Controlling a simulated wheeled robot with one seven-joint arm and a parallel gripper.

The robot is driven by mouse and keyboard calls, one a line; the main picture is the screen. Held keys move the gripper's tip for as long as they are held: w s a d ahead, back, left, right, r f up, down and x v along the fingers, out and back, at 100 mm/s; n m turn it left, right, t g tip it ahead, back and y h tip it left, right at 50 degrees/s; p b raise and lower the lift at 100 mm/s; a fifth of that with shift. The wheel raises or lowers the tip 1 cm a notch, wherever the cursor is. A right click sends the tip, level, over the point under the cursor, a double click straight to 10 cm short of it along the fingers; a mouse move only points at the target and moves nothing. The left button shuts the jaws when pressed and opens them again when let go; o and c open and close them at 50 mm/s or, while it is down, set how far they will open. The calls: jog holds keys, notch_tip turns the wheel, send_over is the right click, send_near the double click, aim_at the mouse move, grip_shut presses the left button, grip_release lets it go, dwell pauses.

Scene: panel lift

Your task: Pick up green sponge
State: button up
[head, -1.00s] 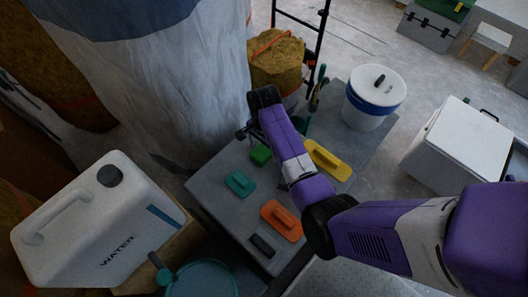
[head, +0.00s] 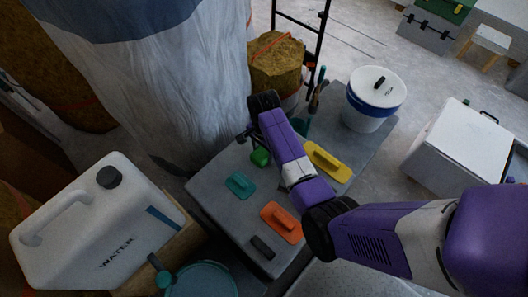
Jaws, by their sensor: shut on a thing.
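The small green sponge (head: 260,158) is just below the end of my purple arm in the head view, over the grey table top (head: 225,208). My gripper (head: 256,143) is shut on the sponge, with its fingers mostly hidden behind the wrist. The sponge looks tilted. A gap between it and the table is too small to judge.
A teal float (head: 240,184), an orange float (head: 281,221), a yellow float (head: 328,161) and a black block (head: 262,247) lie on the table. A white bucket (head: 373,100) stands at the far right. A white water can (head: 95,225) is at left, beside a plastic-wrapped column (head: 195,90).

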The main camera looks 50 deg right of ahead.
aim_at(264, 151)
notch_tip(264, 151, up, 20)
jog(key=p, duration=0.6)
jog(key=o, duration=0.8)
jog(key=c, duration=0.7)
